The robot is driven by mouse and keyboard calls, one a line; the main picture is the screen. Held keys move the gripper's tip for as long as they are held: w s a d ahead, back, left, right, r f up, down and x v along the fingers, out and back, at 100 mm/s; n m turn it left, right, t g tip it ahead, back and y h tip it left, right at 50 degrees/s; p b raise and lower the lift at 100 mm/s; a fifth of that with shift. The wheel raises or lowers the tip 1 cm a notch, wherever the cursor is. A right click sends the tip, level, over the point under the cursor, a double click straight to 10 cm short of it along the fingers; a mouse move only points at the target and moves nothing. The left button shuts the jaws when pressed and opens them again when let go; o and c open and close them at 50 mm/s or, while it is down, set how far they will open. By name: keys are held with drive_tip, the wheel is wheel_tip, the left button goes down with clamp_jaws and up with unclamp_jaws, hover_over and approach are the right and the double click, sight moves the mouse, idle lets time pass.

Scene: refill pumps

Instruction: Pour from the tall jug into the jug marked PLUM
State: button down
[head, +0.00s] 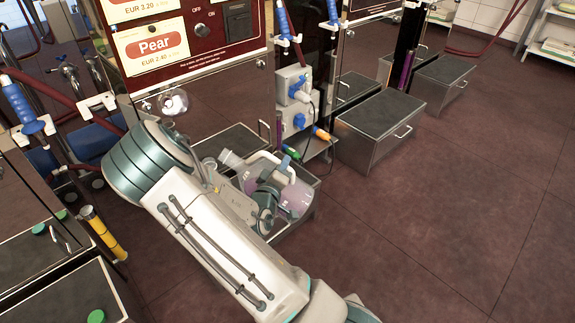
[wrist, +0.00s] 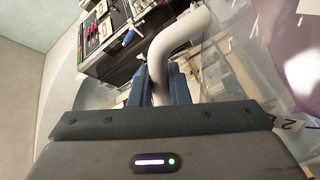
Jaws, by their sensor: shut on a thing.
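My gripper (wrist: 165,85) is shut on the white handle (wrist: 178,40) of a clear jug (wrist: 240,75) in the wrist view. The jug's wall carries a mark like a 2, and pinkish liquid shows at the upper right. In the head view, my gripper (head: 266,200) is partly hidden behind my arm. Clear jug parts (head: 297,198) with pink-purple liquid and a white handle show beside it, over a metal step. A clear, tilted spout-like part (head: 232,160) shows to the left. I cannot tell whether these parts belong to one jug or two. No PLUM mark is readable.
A dark red pump panel with a Pear sign (head: 155,46) stands behind my arm. Metal step boxes (head: 381,125) stand to the right. The tiled floor (head: 455,215) at the right is clear.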

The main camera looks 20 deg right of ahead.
sight(268, 155)
drive_tip(key=w+a+r+n+p, duration=0.1)
drive_tip(key=r+p, duration=0.1)
drive_tip(key=w+a+r+n+p, duration=0.1)
drive_tip(key=r+p, duration=0.1)
drive_tip(key=w+a+r+n+p, duration=0.1)
drive_tip(key=r+p, duration=0.2)
drive_tip(key=shift+a, duration=0.1)
drive_tip(key=shift+f, duration=0.2)
drive_tip(key=shift+n, duration=0.3)
drive_tip(key=shift+s+a+f, duration=0.1)
drive_tip(key=shift+s, duration=0.05)
drive_tip(key=shift+p, duration=0.35)
